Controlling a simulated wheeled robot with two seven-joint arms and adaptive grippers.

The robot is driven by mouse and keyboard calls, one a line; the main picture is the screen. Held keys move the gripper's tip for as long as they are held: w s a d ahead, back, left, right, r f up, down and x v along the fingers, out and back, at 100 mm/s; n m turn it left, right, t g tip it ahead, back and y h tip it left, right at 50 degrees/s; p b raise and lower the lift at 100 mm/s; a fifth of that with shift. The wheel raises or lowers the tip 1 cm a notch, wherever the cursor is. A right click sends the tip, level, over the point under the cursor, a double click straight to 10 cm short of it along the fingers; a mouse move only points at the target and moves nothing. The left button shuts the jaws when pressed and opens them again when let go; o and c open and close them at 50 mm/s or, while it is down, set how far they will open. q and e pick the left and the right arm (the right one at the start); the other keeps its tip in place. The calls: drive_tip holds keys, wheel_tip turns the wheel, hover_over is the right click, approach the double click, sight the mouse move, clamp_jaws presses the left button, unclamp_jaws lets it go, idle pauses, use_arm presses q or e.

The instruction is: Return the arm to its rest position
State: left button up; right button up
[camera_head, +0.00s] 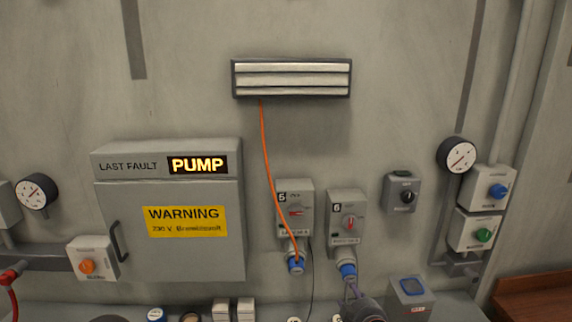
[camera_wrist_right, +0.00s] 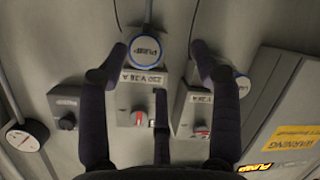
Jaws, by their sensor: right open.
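My right gripper (camera_head: 360,302) shows as a dark shape at the bottom of the head view, just below the right-hand blue plug (camera_head: 348,270). In the right wrist view the fingers of my right gripper (camera_wrist_right: 159,48) are spread apart, open. The round end of a blue plug (camera_wrist_right: 145,50) shows between the fingertips; I cannot tell whether they touch it. Another blue plug (camera_wrist_right: 228,76) is partly hidden behind the right finger. My left gripper is not in view.
Two grey switch boxes, left (camera_head: 294,206) and right (camera_head: 347,213), hang above the plugs. An orange cable (camera_head: 267,160) runs from the louvred vent (camera_head: 292,80) to the left plug. A cabinet (camera_head: 170,255) stands left, and a ledge with small devices runs along the bottom.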

drive_tip(key=s+a+f+m+g, duration=0.1)
drive_tip(key=s+f+m+g, duration=0.2)
drive_tip(key=f, duration=0.6)
drive_tip(key=s+a+f+m+g+y, duration=0.1)
drive_tip(key=s+f+g, duration=0.1)
drive_tip(key=s+f, duration=0.5)
drive_tip(key=s+a+f+m+g, duration=0.1)
drive_tip(key=s+f+m+g, duration=0.2)
drive_tip(key=f, duration=0.8)
drive_tip(key=s+a+f+m+g+y+b, duration=0.1)
drive_tip(key=s+a+f+m+g, duration=0.1)
drive_tip(key=s+f, duration=0.4)
drive_tip(key=s+a+f+m+g+b, duration=0.1)
drive_tip(key=s+a+f+m+g, duration=0.1)
drive_tip(key=s+a+f+g, duration=0.2)
drive_tip(key=shift+s+a+f+m+y, duration=0.35)
drive_tip(key=shift+s+f, duration=1.25)
drive_tip(key=shift+s, duration=2.2)
